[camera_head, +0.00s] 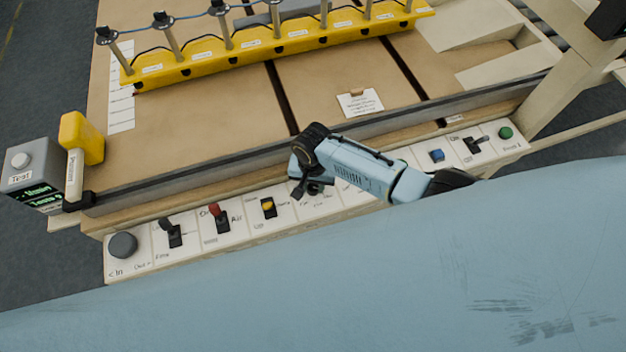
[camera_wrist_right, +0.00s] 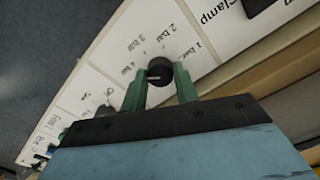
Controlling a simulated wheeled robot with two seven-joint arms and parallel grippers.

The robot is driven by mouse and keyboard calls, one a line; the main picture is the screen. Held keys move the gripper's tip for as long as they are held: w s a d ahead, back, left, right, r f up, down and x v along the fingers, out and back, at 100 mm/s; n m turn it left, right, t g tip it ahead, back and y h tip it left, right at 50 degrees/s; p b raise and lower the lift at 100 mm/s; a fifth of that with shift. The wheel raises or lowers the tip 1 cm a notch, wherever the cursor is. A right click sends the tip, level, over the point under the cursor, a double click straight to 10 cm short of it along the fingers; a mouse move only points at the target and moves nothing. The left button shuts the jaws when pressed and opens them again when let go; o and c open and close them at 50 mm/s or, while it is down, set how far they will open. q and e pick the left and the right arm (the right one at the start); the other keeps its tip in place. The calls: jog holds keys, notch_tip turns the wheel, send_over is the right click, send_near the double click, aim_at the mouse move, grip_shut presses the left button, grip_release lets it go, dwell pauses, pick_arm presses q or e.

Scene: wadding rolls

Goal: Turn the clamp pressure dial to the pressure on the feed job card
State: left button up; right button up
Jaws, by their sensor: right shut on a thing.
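The clamp pressure dial is a round black knob (camera_wrist_right: 160,71) on the white panel in the right wrist view. Printed labels from 1 bar to 4 bar fan around it. A short pale line shows on its left side, near the 4 bar side; its exact reading is unclear. My right gripper (camera_wrist_right: 161,88) is shut on the knob, one green finger at each side. In the head view my right gripper (camera_head: 308,190) is over the middle of the panel and hides the dial. A white card (camera_head: 360,103) lies on the brown table; its text is too small to read. My left gripper is not in view.
The control panel (camera_head: 190,252) runs along the table's front with a grey knob (camera_head: 122,245), a red-topped switch (camera_head: 217,215), a yellow switch (camera_head: 268,207) and a blue button (camera_head: 436,155). A yellow rack (camera_head: 270,48) with posts stands at the back.

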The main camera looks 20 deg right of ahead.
dwell(0.3)
jog(key=o, duration=1)
jog(key=shift+c, duration=0.2)
jog(key=shift+r, duration=0.1)
notch_tip(320, 180, up, 13)
jog(key=p, duration=0.2)
jog(key=shift+r, duration=0.15)
